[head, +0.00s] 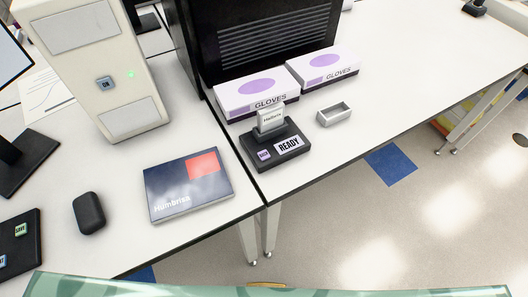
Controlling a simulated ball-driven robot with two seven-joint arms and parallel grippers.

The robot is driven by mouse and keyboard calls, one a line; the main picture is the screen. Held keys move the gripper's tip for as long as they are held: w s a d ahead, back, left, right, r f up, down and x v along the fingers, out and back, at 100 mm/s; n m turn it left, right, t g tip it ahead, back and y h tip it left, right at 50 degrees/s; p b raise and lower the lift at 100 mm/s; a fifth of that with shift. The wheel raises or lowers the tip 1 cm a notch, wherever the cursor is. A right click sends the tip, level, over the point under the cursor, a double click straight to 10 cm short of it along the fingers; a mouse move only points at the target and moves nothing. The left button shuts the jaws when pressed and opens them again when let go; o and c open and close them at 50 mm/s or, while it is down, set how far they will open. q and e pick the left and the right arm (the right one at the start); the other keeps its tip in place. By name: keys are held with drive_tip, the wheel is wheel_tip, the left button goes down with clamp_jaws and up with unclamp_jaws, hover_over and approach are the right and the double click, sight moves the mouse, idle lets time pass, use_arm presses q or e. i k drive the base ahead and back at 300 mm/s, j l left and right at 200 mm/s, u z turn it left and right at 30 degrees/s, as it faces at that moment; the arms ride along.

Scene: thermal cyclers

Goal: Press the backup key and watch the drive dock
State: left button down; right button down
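A black drive dock (275,151) sits near the table's front edge in the head view, with a light grey drive (270,119) upright in its top. Its front carries a white sign (289,146) reading READY and a small purple square (263,155) with lettering too small to read. A black key pad (22,243) at the lower left is cut by the picture's edge. It bears a green key (20,230) that seems to read SAVE and part of a blue-white key (2,261). I cannot tell which key is the backup key. Neither gripper is in view.
A dark blue box (186,184) and a black mouse (88,213) lie between pad and dock. A cream tower (105,75) with a green light stands behind. Two glove boxes (250,99) and a small grey tray (334,115) are near the dock.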

sight(263, 155)
drive_tip(key=i+l+u, duration=0.15)
drive_tip(key=l+u, duration=0.2)
drive_tip(key=l, duration=0.15)
drive_tip(key=i+l+u, duration=0.1)
drive_tip(key=l+u, duration=0.25)
drive_tip(key=l, duration=0.2)
drive_tip(key=l+u, duration=0.35)
drive_tip(key=l, duration=0.2)
